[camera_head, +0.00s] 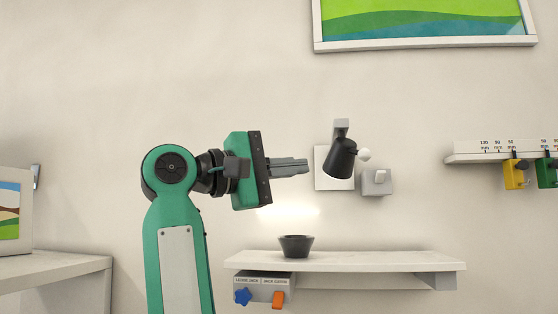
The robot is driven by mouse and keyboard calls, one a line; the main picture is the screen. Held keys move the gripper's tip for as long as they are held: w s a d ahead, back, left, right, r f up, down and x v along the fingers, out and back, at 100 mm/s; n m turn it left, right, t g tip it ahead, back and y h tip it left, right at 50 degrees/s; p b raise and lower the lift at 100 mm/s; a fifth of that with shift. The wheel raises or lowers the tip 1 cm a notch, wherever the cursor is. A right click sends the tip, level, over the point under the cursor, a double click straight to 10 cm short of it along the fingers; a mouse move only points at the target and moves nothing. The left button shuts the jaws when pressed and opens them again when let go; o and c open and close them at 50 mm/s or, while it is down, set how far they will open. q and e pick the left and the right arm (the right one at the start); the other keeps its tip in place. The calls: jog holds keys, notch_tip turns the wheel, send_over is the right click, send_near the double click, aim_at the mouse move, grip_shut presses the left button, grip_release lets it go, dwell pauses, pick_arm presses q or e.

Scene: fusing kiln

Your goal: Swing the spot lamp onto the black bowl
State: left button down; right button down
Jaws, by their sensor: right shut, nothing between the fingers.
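The black spot lamp (340,158) hangs from a grey bracket on a white wall plate (321,181), with a white round knob (364,154) on its right side. Its mouth points down and slightly left, and a bright patch of light lies on the wall below and left of it. The black bowl (295,246) stands upright on the white wall shelf (390,260), below and left of the lamp. My right gripper (306,166) is shut and empty, its fingers pointing right, just left of the lamp in the picture. I cannot tell whether they touch. My left gripper is not in view.
A grey switch box (371,188) sits right of the lamp. Under the shelf is a labelled holder with a blue star knob (243,297) and an orange piece (278,299). A scaled rail (480,157) with yellow and green clamps is at right. The shelf right of the bowl is clear.

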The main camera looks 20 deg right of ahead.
aim_at(340, 159)
jog(key=shift+s+d+r+p, duration=0.25)
jog(key=shift+s+d+p, duration=0.2)
jog(key=shift+d, duration=0.85)
jog(key=shift+s+d+r+p, duration=0.3)
jog(key=shift+d+p, duration=0.3)
jog(key=shift+d, duration=0.7)
jog(key=shift+s+d+r+p, duration=0.2)
jog(key=shift+s+d+p, duration=0.3)
jog(key=shift+d, duration=0.8)
